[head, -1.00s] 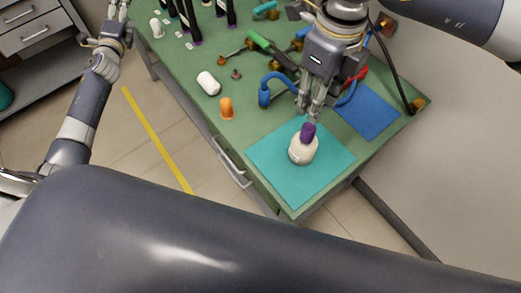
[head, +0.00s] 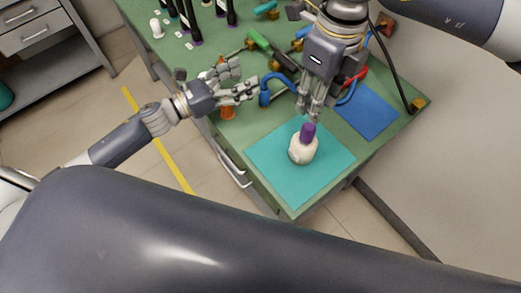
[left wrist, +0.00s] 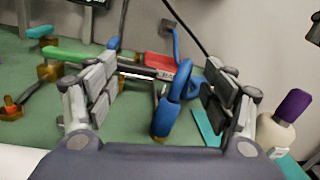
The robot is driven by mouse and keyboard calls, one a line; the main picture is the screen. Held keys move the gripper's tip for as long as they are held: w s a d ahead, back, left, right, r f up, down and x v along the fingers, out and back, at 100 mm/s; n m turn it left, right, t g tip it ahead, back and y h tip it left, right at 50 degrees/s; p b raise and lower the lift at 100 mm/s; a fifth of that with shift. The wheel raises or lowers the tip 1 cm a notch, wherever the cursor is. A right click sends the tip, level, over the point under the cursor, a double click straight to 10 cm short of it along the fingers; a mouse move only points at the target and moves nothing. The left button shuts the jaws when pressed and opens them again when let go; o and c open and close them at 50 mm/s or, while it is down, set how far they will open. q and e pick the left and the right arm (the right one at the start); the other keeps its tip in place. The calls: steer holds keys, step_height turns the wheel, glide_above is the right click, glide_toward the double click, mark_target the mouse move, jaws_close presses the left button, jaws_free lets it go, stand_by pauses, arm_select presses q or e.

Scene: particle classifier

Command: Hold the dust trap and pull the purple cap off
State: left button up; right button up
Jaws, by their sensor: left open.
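The dust trap (head: 302,152) is a cream bottle standing upright on the teal mat (head: 275,172) in the head view. Its purple cap (head: 308,131) is on top. Both also show at the right edge of the left wrist view, as the bottle (left wrist: 274,136) and the cap (left wrist: 293,105). My right gripper (head: 309,113) points down just above the cap; whether its fingers touch the cap or are open is unclear. My left gripper (head: 248,80) is open and empty, left of the bottle and apart from it. Its two fingers frame the left wrist view (left wrist: 160,105).
A blue hose piece (head: 264,95) stands between my left gripper and the bottle. An orange plug (head: 227,112) is just below my left gripper. A blue mat (head: 370,112) lies to the right. Dark bottles (head: 190,20) stand at the back.

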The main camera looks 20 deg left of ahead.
mark_target(304, 146)
arm_select(q)
steer(key=s+d+m, duration=0.1)
steer(key=s+d, duration=0.1)
steer(key=s+d+f+m+g+h, duration=0.1)
steer(key=s+d, duration=0.1)
steer(key=s, duration=0.1)
steer(key=s+d+f+m+g+h, duration=0.1)
steer(key=s+d, duration=0.1)
steer(key=shift+s+d, duration=0.2)
steer(key=shift+d, duration=0.1)
steer(key=s+d+f+m+g, duration=0.1)
steer(key=s, duration=0.1)
steer(key=s+d+f+m+g+h, duration=0.1)
steer(key=s, duration=0.2)
steer(key=s+d+f+m+g, duration=0.1)
steer(key=s+f, duration=0.1)
steer(key=s, duration=0.1)
steer(key=shift+s+h, duration=0.15)
steer(key=shift+h, duration=0.15)
steer(key=shift+d+f+m, duration=0.1)
steer(key=shift+d+m, duration=0.1)
steer(key=shift+m, duration=0.1)
steer(key=x, duration=1)
steer(key=shift+d+f, duration=0.1)
steer(key=shift+d, duration=0.2)
steer(key=c, duration=1.7)
